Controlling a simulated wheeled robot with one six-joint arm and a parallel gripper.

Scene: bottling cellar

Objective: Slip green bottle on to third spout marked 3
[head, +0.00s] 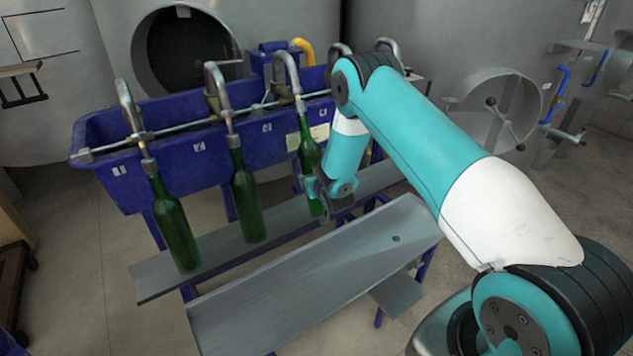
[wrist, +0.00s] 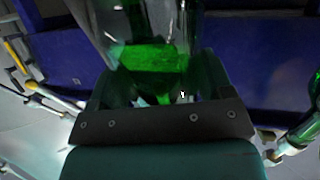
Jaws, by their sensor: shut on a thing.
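A green bottle (head: 308,149) is upright at the third spout (head: 288,75) from the left, with its neck at the spout's lower end. How far the spout goes into the neck is too small to tell. My gripper (head: 317,190) is shut on this bottle's lower part, partly hidden by my arm. In the wrist view the green bottle (wrist: 150,55) sits between the jaws (wrist: 160,95). The small number marks on the trough are too blurred to read surely.
Two green bottles stand at the first (head: 177,228) and second (head: 245,197) spouts, to the left. The spouts rise from a blue trough (head: 95,130). A grey shelf (head: 160,278) runs below the bottles, and a second grey board (head: 290,288) in front is clear.

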